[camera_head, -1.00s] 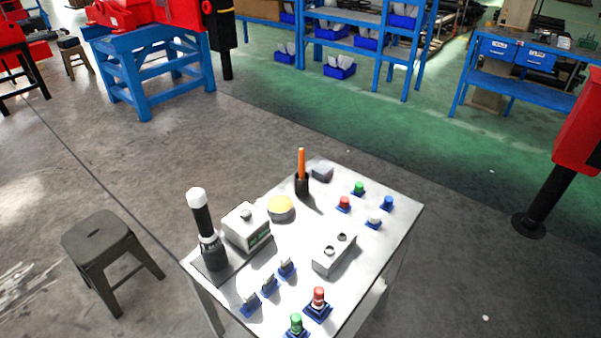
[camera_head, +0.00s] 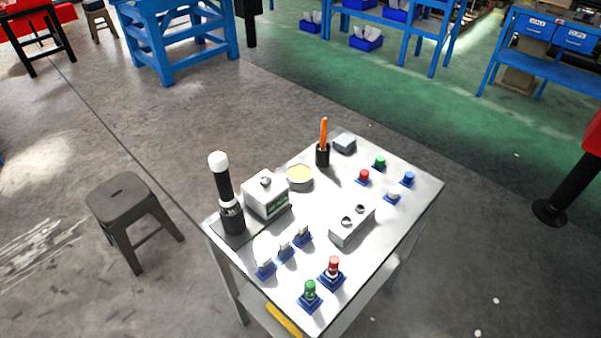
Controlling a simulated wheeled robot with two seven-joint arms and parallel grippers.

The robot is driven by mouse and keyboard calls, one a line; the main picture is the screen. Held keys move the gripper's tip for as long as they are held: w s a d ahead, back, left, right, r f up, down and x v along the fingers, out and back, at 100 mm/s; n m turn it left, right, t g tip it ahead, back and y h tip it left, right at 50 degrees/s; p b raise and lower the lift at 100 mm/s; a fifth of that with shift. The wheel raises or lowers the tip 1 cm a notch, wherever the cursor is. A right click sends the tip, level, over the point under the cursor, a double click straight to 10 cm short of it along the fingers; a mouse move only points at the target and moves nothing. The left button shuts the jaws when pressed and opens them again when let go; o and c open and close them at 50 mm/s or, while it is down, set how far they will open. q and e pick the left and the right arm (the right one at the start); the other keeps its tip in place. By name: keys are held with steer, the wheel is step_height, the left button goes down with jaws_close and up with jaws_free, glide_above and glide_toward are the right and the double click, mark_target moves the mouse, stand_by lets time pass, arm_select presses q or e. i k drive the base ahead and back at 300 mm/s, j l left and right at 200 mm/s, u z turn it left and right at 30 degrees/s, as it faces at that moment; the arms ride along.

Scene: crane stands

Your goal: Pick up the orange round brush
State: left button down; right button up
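The orange round brush (camera_head: 324,131) stands upright in a black cup (camera_head: 322,155) near the back of the small grey table (camera_head: 352,257). Only its orange upper part shows; its lower end is hidden in the cup. Neither of my grippers is in view.
Around the cup stand a round yellow-topped tin (camera_head: 299,177), a grey block (camera_head: 344,143) and a white box (camera_head: 265,194). A tall black cylinder with a white top (camera_head: 226,193) stands at the left. Several coloured buttons and switches sit across the table. A dark stool (camera_head: 128,200) stands left of it.

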mark_target(324, 130)
steer(key=i+j+z, duration=0.1)
steer(key=j, duration=0.75)
steer(key=i+j, duration=0.1)
steer(key=j, duration=0.7)
steer(key=i+j+z, duration=0.15)
steer(key=j, duration=0.7)
